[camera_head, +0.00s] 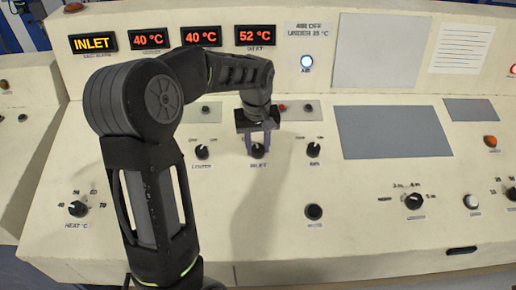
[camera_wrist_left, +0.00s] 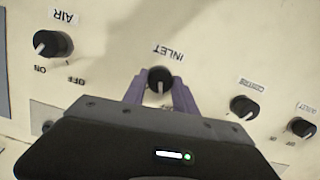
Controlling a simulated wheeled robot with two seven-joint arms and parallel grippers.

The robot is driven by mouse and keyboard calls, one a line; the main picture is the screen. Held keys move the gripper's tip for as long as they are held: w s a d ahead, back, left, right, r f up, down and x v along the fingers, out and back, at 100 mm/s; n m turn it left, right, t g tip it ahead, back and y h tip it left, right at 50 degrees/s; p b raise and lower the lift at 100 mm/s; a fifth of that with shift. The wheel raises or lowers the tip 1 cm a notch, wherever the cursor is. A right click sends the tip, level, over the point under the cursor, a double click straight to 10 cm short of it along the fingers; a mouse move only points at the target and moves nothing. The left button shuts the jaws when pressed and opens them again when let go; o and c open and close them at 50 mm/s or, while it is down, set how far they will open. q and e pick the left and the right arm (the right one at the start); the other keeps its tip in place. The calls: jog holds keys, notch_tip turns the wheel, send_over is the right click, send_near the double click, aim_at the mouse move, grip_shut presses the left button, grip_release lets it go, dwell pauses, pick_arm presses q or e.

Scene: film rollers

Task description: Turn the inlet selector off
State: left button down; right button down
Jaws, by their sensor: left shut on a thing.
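The inlet selector (camera_head: 258,151) is a black knob with a white pointer line on the cream console, above its INLET label. It also shows in the left wrist view (camera_wrist_left: 159,79), where the picture is upside down. My left gripper (camera_head: 259,146) reaches down to it, and its purple fingers stand on either side of the knob, shut on it. In the left wrist view the fingers (camera_wrist_left: 158,88) flank the knob and the white line points toward the gripper body. My right gripper is not in view.
A similar knob (camera_head: 202,152) stands to the left and the AIR knob (camera_head: 313,150) to the right. The INLET display (camera_head: 93,43) glows yellow beside red temperature readouts. The AIR lamp (camera_head: 307,62) is lit white. The lower panel front is mostly clear.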

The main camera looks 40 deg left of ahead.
aim_at(256, 149)
pick_arm(q)
jog(key=shift+n+b, duration=0.3)
jog(key=shift+n, duration=0.7)
jog(key=c, duration=1)
grip_release()
jog(key=shift+r, duration=0.1)
jog(key=r, duration=0.7)
jog(key=shift+s+r+b, duration=0.3)
jog(key=shift+s+r, duration=0.05)
jog(key=shift+s, duration=0.05)
jog(key=shift+f, duration=0.1)
